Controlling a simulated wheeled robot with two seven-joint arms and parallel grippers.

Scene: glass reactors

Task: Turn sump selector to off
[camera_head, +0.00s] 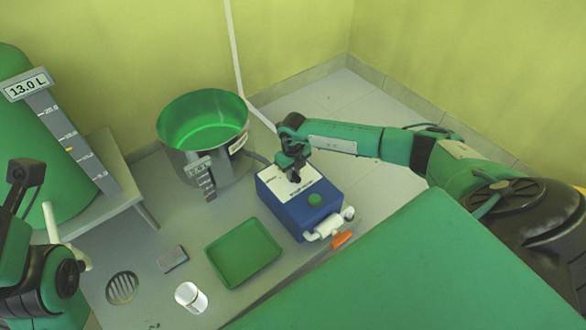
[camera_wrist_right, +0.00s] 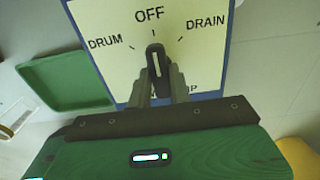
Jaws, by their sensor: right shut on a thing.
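The sump selector is a black knob (camera_wrist_right: 155,62) with a white pointer line, on a pale label plate (camera_wrist_right: 112,20) marked DRUM at left, OFF at top and DRAIN at right. The pointer line stands nearly upright, toward OFF. The plate is the top of a blue box (camera_head: 283,206) in the head view. My right gripper (camera_wrist_right: 160,88) is shut on the knob, with a finger on each side; in the head view it reaches down onto the box top (camera_head: 295,179). My left arm shows at the left edge, but its fingertips do not show.
A steel pot (camera_head: 188,165) with green contents stands behind the box. A green tray (camera_head: 244,253), a white jar (camera_head: 191,297) and a floor drain (camera_head: 122,288) lie in front. A green tank (camera_head: 30,130) stands left.

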